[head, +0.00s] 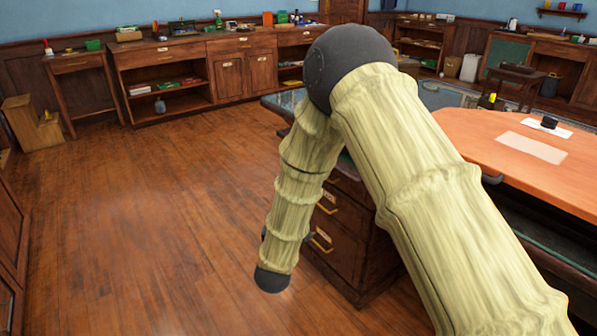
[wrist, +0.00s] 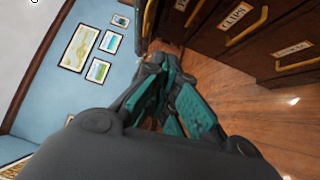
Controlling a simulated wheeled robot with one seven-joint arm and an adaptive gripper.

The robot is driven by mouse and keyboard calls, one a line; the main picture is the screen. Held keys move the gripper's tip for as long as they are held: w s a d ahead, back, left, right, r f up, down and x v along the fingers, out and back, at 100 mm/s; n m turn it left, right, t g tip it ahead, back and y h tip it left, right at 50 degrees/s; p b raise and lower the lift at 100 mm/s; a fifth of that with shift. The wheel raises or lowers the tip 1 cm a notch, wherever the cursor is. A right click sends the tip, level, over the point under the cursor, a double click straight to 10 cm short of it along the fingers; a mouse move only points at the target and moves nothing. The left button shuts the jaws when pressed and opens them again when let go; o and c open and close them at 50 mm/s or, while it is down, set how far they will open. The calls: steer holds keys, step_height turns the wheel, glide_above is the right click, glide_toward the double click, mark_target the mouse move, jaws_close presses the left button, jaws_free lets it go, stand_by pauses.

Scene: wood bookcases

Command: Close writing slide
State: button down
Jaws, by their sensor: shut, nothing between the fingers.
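A large desk (head: 500,150) with an orange-brown top stands at the right in the head view. Its dark wooden drawer front (head: 335,225) with brass pulls shows behind my arm. I cannot tell with certainty which board is the writing slide; my arm hides part of the desk. In the wrist view my gripper (wrist: 158,64) is shut and empty, its teal-and-grey fingers together. It is beside labelled drawers (wrist: 270,30) with brass handles and appears apart from them. The head view does not show the fingers clearly.
Paper (head: 532,147) and a small dark object (head: 549,122) lie on the desk top. The wooden floor (head: 150,220) left of the desk is clear.

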steer(key=w+d+r+b, duration=0.1)
steer(key=w+r, duration=0.1)
steer(key=w, duration=0.4)
steer(key=w+d+r+b, duration=0.2)
steer(key=w, duration=0.4)
steer(key=shift+w+d+r+n+t, duration=0.15)
steer(key=shift+w+r+n+t, duration=0.15)
steer(key=shift+w, duration=0.05)
steer(key=shift+d, duration=0.1)
